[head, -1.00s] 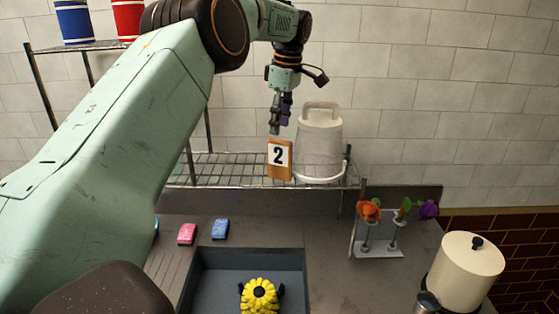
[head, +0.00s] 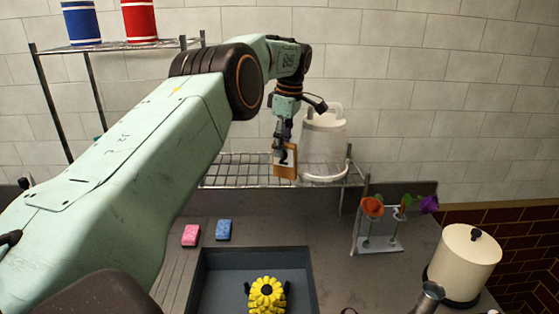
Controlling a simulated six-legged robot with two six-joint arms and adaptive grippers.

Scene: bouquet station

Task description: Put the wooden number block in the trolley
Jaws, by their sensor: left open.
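The wooden number block (head: 291,172) stands upright on the wire shelf, with its white face and black "2" partly covered by my gripper. My left gripper (head: 283,150) reaches down from above, with its fingers at the upper part of the block. It is open, and I cannot tell whether the fingers touch the block. I cannot make out a trolley in this view. My right gripper is not in view.
The wire shelf (head: 235,170) is clear to the left.

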